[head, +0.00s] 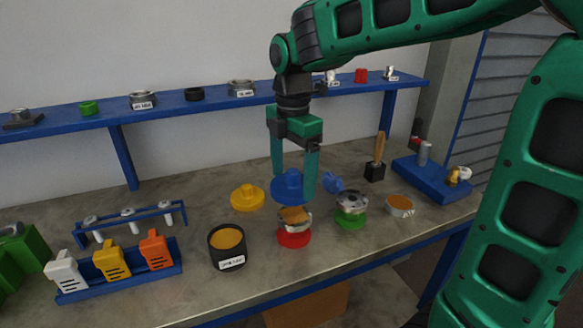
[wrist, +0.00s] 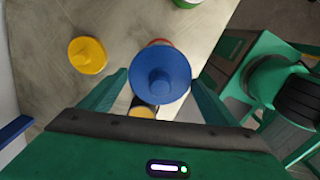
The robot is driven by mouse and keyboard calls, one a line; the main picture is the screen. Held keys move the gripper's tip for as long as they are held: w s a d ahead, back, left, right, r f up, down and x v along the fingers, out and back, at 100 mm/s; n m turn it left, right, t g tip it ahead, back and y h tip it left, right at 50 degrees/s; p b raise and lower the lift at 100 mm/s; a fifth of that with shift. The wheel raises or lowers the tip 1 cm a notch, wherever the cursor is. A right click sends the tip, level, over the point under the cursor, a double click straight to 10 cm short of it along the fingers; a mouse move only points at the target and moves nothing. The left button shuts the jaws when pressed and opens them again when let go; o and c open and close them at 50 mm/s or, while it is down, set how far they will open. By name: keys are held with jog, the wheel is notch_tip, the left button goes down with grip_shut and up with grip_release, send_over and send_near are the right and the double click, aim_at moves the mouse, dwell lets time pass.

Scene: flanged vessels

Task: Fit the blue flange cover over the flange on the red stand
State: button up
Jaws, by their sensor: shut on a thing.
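The blue flange cover (head: 287,190) is held between the fingers of my gripper (head: 294,176), which points down. The cover is a round disc with a raised knob, and it looks about level. The silver flange with an orange-brown top (head: 294,220) sits on the red stand (head: 293,239) directly below the cover in the head view. I cannot tell if the cover touches the flange. In the wrist view the cover (wrist: 161,76) lies between the fingertips and hides most of the stand; a sliver of red (wrist: 160,42) shows behind its far edge.
A yellow cover (head: 247,198) lies to the left and a black cup (head: 227,247) stands front left. A silver flange on a green stand (head: 351,216) and a blue piece (head: 333,183) are close on the right. A blue shelf (head: 200,101) runs behind.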

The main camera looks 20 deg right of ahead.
aim_at(294, 215)
jog(key=shift+w+d, duration=0.1)
jog(key=shift+d, duration=0.15)
jog(key=shift+f, duration=2.25)
jog(key=shift+f, duration=2.1)
jog(key=o, duration=1)
notch_tip(294, 215, up, 11)
jog(key=shift+f, duration=0.15)
jog(key=s+d+f+m, duration=0.5)
jog(key=s+d+m, duration=0.4)
jog(key=s+m, duration=0.2)
jog(key=s+d+f+m, duration=0.4)
jog(key=s+d+m, duration=0.4)
jog(key=s+m, duration=0.4)
jog(key=m, duration=0.4)
jog(key=shift+d+f, duration=0.35)
jog(key=shift+f, duration=0.05)
